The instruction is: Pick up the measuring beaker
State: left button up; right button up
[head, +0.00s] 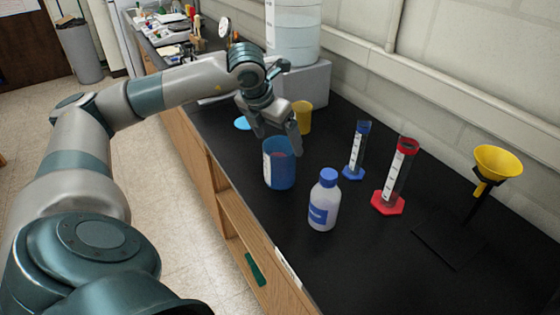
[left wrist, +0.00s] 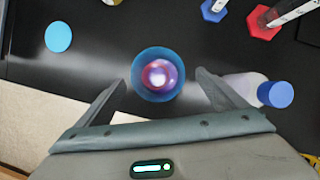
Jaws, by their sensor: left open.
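The measuring beaker, blue with a white scale strip (head: 281,174), stands upright on the black bench top. The left wrist view looks down into it as a blue ring (left wrist: 138,78) with a pinkish, shiny inside. My left gripper (head: 278,142) is above the beaker, pointing down at its rim. In the left wrist view my left gripper (left wrist: 161,80) is open, with one finger on each side of the beaker and nothing held. Contact is not clear. My right gripper is not in view.
A white bottle with a blue cap (head: 323,203) stands close to the beaker's right. Blue (head: 357,152) and red (head: 397,180) cylinders, a yellow cup (head: 302,117) and a funnel stand (head: 493,168) are nearby. A blue disc (head: 243,123) lies behind. The bench edge is close on the left.

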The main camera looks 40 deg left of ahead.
aim_at(280, 146)
pick_arm(q)
jog(key=p+x, duration=0.1)
jog(key=x, duration=0.1)
jog(key=p+x, duration=0.2)
jog(key=shift+a, duration=0.25)
jog(key=shift+w+f, duration=0.15)
jog(key=shift+f, duration=0.45)
jog(key=shift+r, duration=0.1)
jog(key=c, duration=1.7)
jog(key=shift+o, duration=0.2)
jog(key=shift+r, duration=0.3)
